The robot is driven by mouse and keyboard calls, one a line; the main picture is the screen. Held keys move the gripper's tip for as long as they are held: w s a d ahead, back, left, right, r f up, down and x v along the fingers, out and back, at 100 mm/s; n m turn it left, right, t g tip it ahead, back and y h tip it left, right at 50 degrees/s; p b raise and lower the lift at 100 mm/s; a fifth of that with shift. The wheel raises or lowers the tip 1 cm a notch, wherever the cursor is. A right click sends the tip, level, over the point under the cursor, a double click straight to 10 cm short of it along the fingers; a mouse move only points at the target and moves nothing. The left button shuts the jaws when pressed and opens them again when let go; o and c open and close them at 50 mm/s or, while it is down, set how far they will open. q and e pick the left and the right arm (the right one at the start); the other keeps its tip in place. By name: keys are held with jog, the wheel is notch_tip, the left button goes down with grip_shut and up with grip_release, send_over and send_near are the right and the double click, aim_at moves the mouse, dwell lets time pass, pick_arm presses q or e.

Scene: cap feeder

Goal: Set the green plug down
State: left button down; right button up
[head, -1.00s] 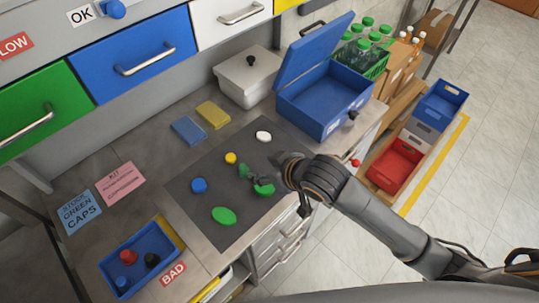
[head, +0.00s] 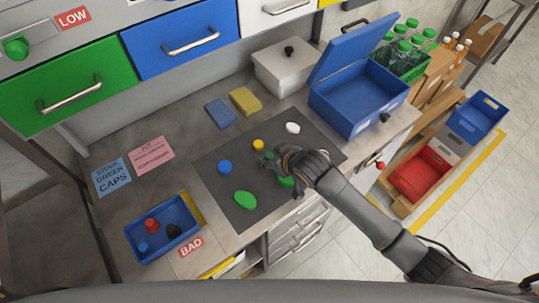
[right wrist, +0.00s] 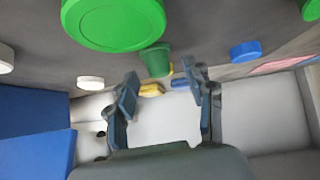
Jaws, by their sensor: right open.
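The green plug (right wrist: 156,61) stands on the dark mat (head: 215,205); in the right wrist view it is a small tapered cup just beyond and between my fingertips. In the head view only a bit of it (head: 268,156) shows beside the fingers. My right gripper (right wrist: 160,78) is open, with a finger on each side and gaps to the plug; it also shows in the head view (head: 268,164). A larger green cap (right wrist: 113,18) lies close by, partly hidden by the gripper in the head view (head: 287,182). My left gripper is out of view.
On the mat lie a yellow cap (head: 258,145), a blue cap (head: 224,167), a white cap (head: 292,128) and another green cap (head: 245,201). A blue open box (head: 345,115) stands at the right, a blue tray (head: 135,247) at front left. Mat space between caps is free.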

jog(key=shift+x, duration=1.05)
jog(key=shift+s, duration=0.1)
jog(key=c, duration=1)
